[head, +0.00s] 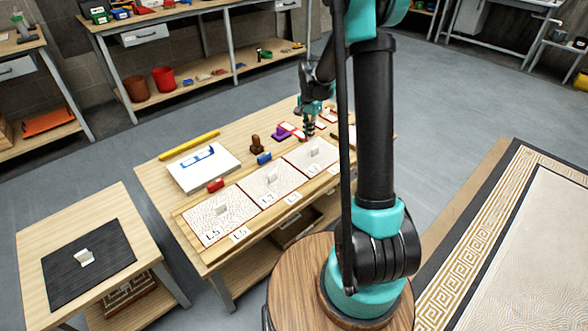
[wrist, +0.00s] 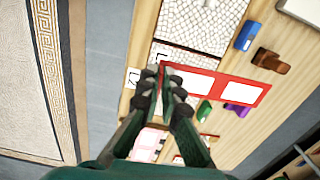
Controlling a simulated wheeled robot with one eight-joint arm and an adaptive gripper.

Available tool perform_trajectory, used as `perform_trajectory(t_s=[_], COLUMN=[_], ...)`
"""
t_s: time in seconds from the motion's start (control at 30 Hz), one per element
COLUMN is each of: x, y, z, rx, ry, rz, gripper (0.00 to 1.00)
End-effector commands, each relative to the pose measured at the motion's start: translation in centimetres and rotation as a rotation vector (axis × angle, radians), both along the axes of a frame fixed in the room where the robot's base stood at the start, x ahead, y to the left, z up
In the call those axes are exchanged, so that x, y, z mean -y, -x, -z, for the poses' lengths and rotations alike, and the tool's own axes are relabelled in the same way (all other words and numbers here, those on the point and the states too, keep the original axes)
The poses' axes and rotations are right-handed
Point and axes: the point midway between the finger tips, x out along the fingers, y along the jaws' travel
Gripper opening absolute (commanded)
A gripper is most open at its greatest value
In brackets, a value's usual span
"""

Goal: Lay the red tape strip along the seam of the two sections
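A red strip with white windows (wrist: 215,84) lies on the bench under my gripper; it also shows in the head view (head: 292,131). Patterned white panel sections lie in a row on the bench: the left one, marked L5 (head: 208,222), a middle one (head: 270,180) and a right one (head: 322,153). Each has a small pale upright piece on it. Thin dark seams separate them. My gripper (wrist: 161,78) points down at the row's far right end, its fingertips close together over the strip's left end in the wrist view.
A white board with a blue piece (head: 205,170), a yellow bar (head: 189,145), a red block (head: 216,185), a blue block (head: 264,158) and a brown stamp-like piece (head: 257,145) lie behind the panels. A side table with a black mat (head: 60,272) stands at left.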

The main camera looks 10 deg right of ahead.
Motion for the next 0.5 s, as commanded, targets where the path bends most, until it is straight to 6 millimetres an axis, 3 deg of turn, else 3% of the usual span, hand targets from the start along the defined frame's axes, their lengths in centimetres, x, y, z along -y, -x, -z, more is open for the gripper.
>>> perform_trajectory(t_s=[0.17, 0.5], x=[-0.3, -0.3], y=[-0.3, -0.3], z=[0.8, 8.8], rx=[0.0, 0.0], ry=[0.0, 0.0], rz=[0.054, 0.053], gripper=[0.0, 0.0])
